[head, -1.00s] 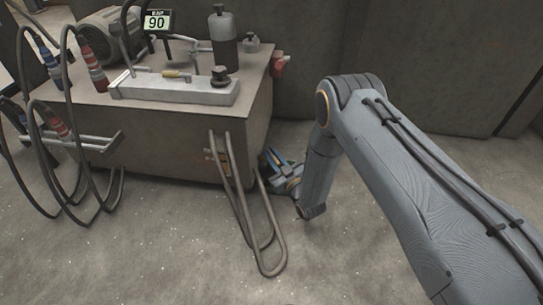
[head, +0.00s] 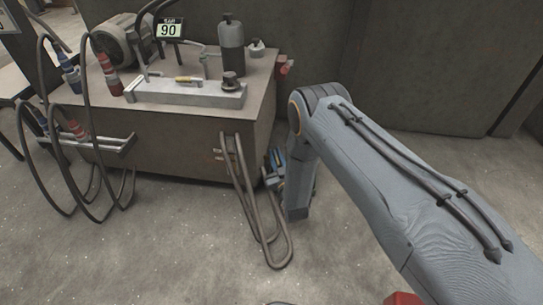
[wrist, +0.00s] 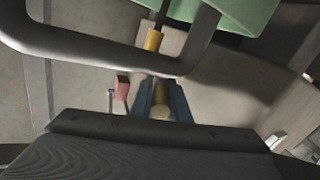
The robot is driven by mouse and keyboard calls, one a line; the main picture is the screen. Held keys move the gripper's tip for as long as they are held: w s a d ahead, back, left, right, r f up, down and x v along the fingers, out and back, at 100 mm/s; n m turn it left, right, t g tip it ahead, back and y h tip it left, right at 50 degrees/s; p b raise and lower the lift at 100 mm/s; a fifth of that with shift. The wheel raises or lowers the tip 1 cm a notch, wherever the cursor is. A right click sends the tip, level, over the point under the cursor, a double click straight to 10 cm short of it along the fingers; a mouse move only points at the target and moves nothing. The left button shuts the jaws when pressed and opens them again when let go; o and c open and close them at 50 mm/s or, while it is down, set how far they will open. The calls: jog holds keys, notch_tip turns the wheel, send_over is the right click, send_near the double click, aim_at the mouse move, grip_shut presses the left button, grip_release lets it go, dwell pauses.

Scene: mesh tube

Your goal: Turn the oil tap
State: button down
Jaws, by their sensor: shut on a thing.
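My gripper (head: 276,163) is low at the right side of the grey bench unit (head: 190,140), partly hidden by my own arm and close to the hanging hose loops. Its blue fingers also show in the wrist view (wrist: 160,98). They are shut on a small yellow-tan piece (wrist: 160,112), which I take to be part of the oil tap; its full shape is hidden. A yellow sleeve on a dark rod (wrist: 153,40) lies beyond the fingers. A small red block (wrist: 121,88) is just left of them.
Grey hose loops (head: 262,225) hang from the front of the unit to the floor. A thick grey tube (wrist: 100,55) crosses the wrist view close to the camera. A display reading 90 (head: 169,29) stands on top.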

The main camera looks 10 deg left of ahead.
jog(key=c, duration=2)
grip_release()
jog(key=shift+p+v, duration=1.8)
jog(key=shift+v, duration=2.15)
